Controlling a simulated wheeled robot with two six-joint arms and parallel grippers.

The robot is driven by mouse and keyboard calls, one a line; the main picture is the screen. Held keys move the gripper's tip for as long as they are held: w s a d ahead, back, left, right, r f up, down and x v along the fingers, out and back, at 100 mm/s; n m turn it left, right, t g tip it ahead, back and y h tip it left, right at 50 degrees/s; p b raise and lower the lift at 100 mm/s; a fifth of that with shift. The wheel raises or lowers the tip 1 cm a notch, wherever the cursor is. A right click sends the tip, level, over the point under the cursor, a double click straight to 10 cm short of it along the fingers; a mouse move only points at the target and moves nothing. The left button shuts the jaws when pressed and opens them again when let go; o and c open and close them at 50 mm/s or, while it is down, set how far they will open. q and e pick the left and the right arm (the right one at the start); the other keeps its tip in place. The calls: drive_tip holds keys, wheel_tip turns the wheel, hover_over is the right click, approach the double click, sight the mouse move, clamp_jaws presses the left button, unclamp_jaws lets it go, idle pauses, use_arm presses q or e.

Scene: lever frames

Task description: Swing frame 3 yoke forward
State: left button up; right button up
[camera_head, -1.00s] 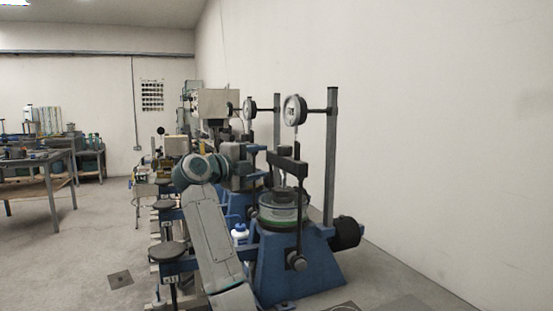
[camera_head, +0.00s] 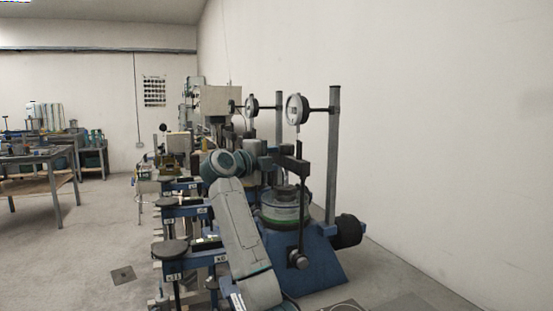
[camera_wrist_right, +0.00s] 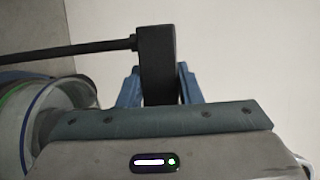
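The nearest lever frame stands right of centre in the head view, with a blue base (camera_head: 318,268), a green-banded drum (camera_head: 282,214) and a dark yoke (camera_head: 302,205) hanging down its front to a round knob. I cannot read which frame is number 3. In the right wrist view, the blue fingers of my right gripper (camera_wrist_right: 158,88) stand on either side of a dark block (camera_wrist_right: 157,62) on a dark rod. Whether they press on it is unclear. My left gripper is not in view.
More frames stand in a row behind, with round dark seats (camera_head: 173,249) on their left. A round dial (camera_head: 297,109) is fixed to a grey post (camera_head: 333,150). A workbench (camera_head: 38,165) stands far left. Floor is clear at left; a bare wall runs along the right.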

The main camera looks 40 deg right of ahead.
drive_tip(key=shift+w+a, duration=0.15)
drive_tip(key=shift+a, duration=0.25)
clamp_jaws()
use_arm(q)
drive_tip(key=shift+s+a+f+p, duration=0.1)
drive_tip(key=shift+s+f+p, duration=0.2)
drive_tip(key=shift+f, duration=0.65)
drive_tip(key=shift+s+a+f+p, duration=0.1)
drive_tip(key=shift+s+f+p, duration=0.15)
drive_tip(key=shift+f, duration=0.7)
use_arm(e)
drive_tip(key=w+a+f+n+h, duration=0.1)
drive_tip(key=w+a+f+h, duration=0.1)
drive_tip(key=a, duration=0.4)
drive_tip(key=w+a+f+n+h, duration=0.1)
drive_tip(key=w+a+f, duration=0.1)
drive_tip(key=a, duration=0.4)
drive_tip(key=shift+a+f+t+h, duration=0.25)
drive_tip(key=shift+f+t+h, duration=0.05)
drive_tip(key=shift+f+h, duration=0.15)
drive_tip(key=o, duration=1.1)
unclamp_jaws()
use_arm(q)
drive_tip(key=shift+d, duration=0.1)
use_arm(e)
drive_tip(key=shift+o, duration=0.3)
drive_tip(key=shift+d, duration=0.2)
drive_tip(key=shift+s, duration=0.1)
